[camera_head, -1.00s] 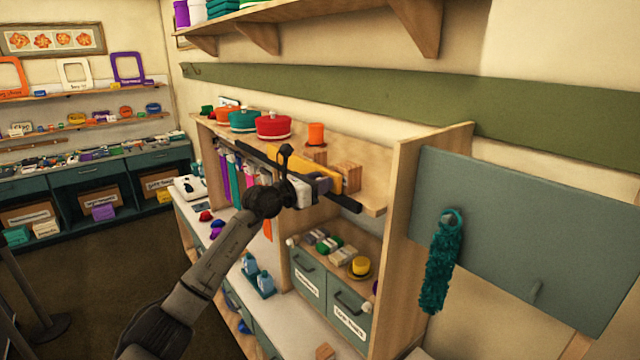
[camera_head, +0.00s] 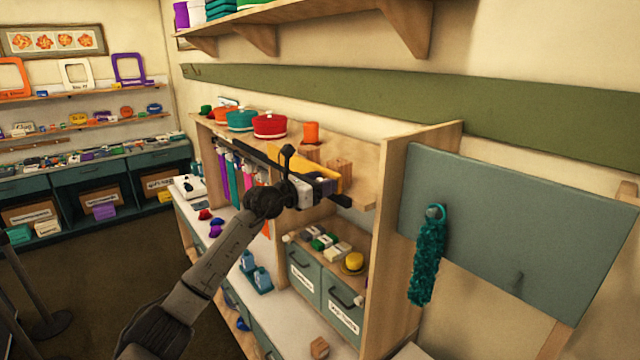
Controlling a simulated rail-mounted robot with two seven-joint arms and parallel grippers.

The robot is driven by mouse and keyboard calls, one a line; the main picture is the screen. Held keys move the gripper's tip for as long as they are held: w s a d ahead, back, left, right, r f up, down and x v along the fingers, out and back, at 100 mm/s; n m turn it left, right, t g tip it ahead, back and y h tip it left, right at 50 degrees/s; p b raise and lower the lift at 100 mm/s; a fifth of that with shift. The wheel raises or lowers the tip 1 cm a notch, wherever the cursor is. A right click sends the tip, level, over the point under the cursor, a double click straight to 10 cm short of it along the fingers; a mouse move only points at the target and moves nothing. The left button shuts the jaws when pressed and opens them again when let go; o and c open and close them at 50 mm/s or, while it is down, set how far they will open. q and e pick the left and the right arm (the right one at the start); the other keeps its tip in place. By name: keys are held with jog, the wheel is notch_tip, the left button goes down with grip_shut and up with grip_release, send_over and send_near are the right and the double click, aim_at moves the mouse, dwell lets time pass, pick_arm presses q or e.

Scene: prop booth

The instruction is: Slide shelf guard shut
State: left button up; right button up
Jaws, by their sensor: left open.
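The shelf guard appears to be the yellow panel (camera_head: 327,171) along the front edge of the upper shelf, with a dark rail (camera_head: 226,145) running beside it. My left arm reaches in from the lower left. Its gripper (camera_head: 326,188) is open at the near end of the yellow panel, over the dark rail. The gripper and wrist hide part of the guard and rail, and I cannot tell whether the fingers touch them. My right gripper is out of view.
Red (camera_head: 269,126) and teal (camera_head: 242,121) hats, an orange cup (camera_head: 311,132) and a wooden block (camera_head: 340,173) stand on the shelf top. A wooden side panel (camera_head: 392,220) and a teal board (camera_head: 520,225) with a hanging teal garland (camera_head: 428,260) stand to the right.

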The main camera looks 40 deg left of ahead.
pick_arm(q)
jog(key=shift+o, duration=0.2)
jog(key=shift+a, duration=0.1)
jog(key=b+v, duration=0.5)
jog(key=v, duration=0.8)
jog(key=shift+s+b, duration=0.35)
jog(key=shift+s, duration=0.05)
